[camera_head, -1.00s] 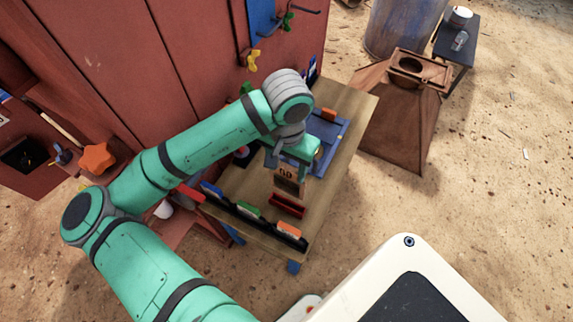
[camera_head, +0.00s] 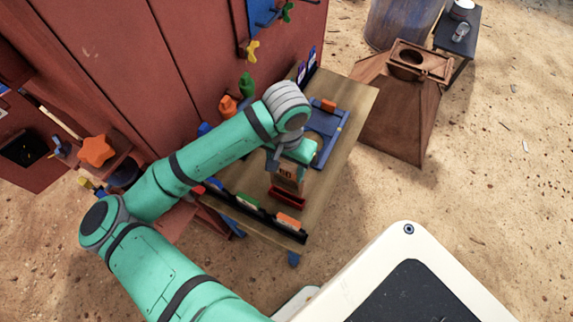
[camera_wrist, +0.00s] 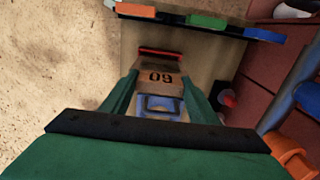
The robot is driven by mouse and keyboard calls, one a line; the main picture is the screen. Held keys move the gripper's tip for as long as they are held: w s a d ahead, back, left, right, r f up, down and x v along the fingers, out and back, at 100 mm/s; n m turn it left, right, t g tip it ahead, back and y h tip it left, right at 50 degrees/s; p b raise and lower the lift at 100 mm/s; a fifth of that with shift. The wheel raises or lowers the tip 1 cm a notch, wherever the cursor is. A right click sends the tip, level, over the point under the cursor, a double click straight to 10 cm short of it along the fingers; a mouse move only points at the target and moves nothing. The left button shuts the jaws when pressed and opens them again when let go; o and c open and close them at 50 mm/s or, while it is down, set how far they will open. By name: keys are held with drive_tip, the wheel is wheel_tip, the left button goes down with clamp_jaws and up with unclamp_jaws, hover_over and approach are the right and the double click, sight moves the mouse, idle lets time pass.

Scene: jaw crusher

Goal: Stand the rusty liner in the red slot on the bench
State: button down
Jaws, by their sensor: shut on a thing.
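The rusty liner (camera_head: 287,174) is a brown plate marked 60. My gripper (camera_head: 283,160) is shut on it and holds it above the bench (camera_head: 325,185). The red slot (camera_head: 286,198) is a small red holder on the bench, just below the liner in the picture. Whether the liner's lower edge touches or enters the slot is hidden.
A black rack with blue, green (camera_head: 247,201) and orange (camera_head: 288,220) pieces runs along the bench's near edge. A blue tray (camera_head: 328,135) lies behind my gripper. The red machine wall (camera_head: 180,70) stands left, and a rusty hopper (camera_head: 405,110) stands right.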

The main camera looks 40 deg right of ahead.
sight(287, 183)
drive_tip(key=shift+f, duration=4.7)
drive_tip(key=c, duration=0.6)
unclamp_jaws()
wheel_tip(287, 183, up, 11)
drive_tip(key=shift+f, duration=0.1)
idle(0.5)
